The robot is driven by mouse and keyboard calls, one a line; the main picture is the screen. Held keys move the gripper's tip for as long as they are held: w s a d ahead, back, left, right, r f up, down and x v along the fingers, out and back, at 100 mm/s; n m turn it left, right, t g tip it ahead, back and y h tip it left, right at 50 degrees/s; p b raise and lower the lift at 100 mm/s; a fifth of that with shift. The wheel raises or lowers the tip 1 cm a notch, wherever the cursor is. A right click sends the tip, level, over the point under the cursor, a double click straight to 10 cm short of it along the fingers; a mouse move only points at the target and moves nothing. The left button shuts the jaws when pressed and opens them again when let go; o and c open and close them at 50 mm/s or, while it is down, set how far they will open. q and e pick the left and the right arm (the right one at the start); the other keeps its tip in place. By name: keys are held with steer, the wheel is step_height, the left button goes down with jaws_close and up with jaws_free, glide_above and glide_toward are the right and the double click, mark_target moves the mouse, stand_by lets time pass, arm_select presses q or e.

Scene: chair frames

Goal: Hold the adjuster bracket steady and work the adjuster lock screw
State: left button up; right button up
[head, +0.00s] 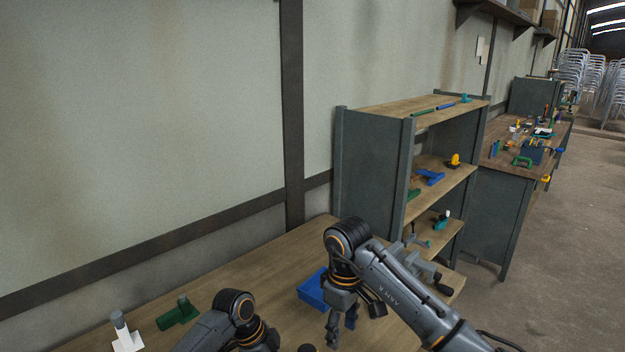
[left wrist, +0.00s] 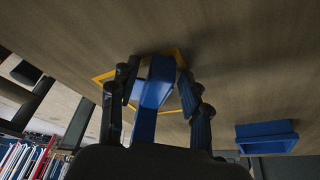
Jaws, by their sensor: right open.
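In the left wrist view, a blue upright part (left wrist: 157,84), perhaps the adjuster bracket, stands between the fingers of my left gripper (left wrist: 158,82). A yellow outline shows on the wooden bench around it. I cannot tell whether the fingers touch the part. In the head view the left arm shows at the bottom, with its fingers out of sight. My right gripper (head: 341,332) is open and empty, pointing down over the bench to the right of the left arm. I cannot make out the lock screw in either view.
A blue bin (head: 312,291) stands on the bench (head: 262,262) behind my right gripper; a blue bin also shows in the left wrist view (left wrist: 267,137). A green part (head: 178,314) and a white block with a grey post (head: 124,336) stand at left. A shelf unit (head: 371,165) rises beyond.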

arm_select(q)
steer(key=shift+w+r, duration=0.1)
steer(key=shift+r, duration=0.1)
steer(key=shift+r, duration=0.2)
steer(key=v, duration=1.1)
steer(key=shift+r, duration=0.2)
